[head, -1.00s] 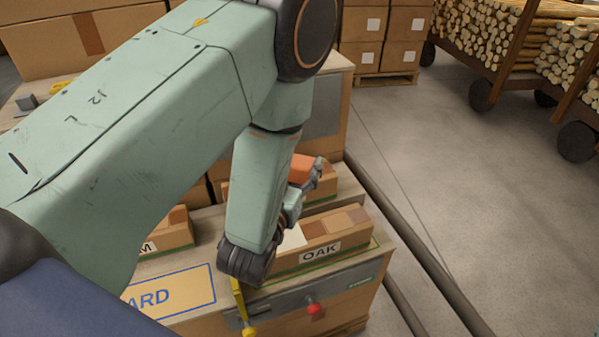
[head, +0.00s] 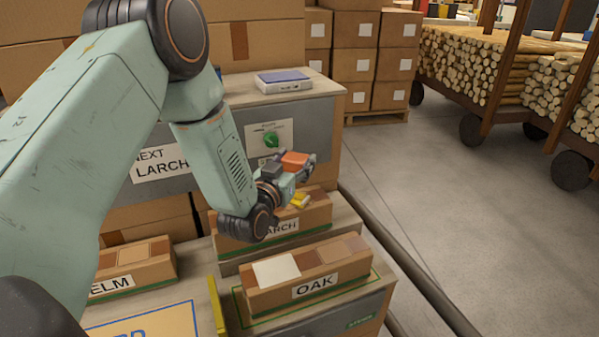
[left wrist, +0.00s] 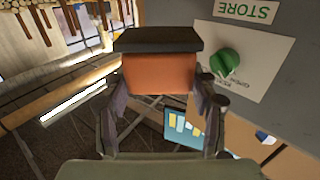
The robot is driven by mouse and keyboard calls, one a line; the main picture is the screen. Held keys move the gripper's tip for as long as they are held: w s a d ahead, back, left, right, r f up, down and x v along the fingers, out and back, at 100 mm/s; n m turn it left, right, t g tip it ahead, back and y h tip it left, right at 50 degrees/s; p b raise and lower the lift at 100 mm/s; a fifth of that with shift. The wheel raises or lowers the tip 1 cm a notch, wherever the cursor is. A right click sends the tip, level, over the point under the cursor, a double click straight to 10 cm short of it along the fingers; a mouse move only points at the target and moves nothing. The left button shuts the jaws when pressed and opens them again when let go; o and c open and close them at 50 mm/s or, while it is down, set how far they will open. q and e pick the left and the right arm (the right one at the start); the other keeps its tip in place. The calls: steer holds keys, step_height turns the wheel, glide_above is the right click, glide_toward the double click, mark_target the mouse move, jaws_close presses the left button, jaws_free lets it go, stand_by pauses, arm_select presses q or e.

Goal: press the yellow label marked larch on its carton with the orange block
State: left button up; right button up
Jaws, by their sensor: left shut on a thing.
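My left gripper (head: 294,168) is shut on the orange block (head: 295,159), which has a dark slab on one end. In the left wrist view the orange block (left wrist: 160,75) sits between the two fingers. The larch carton (head: 318,212) stands on the bench behind the oak carton, its tag partly covered by my wrist. A yellow label (head: 300,200) shows on its top, just below my gripper and partly hidden; its print cannot be read. The block is held above the carton, apparently clear of it. My right gripper is not in view.
The oak carton (head: 270,292) is in front and the elm carton (head: 140,264) at left. A grey panel with a green knob (head: 271,139) and a sign reading NEXT LARCH (head: 160,166) rises behind. Open floor (head: 430,190) lies at right.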

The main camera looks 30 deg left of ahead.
arm_select(q)
steer(key=shift+w+f, duration=0.1)
steer(key=shift+w, duration=0.1)
step_height(320, 180, down, 6)
steer(key=b, duration=0.5)
steer(key=shift+r, duration=0.2)
steer(key=shift+f, duration=0.1)
steer(key=shift+s+f+b, duration=0.1)
steer(key=shift+f+b, duration=0.45)
steer(key=shift+f, duration=0.1)
stand_by(1.3)
steer(key=shift+r+p, duration=3.1)
steer(key=shift+r, duration=0.55)
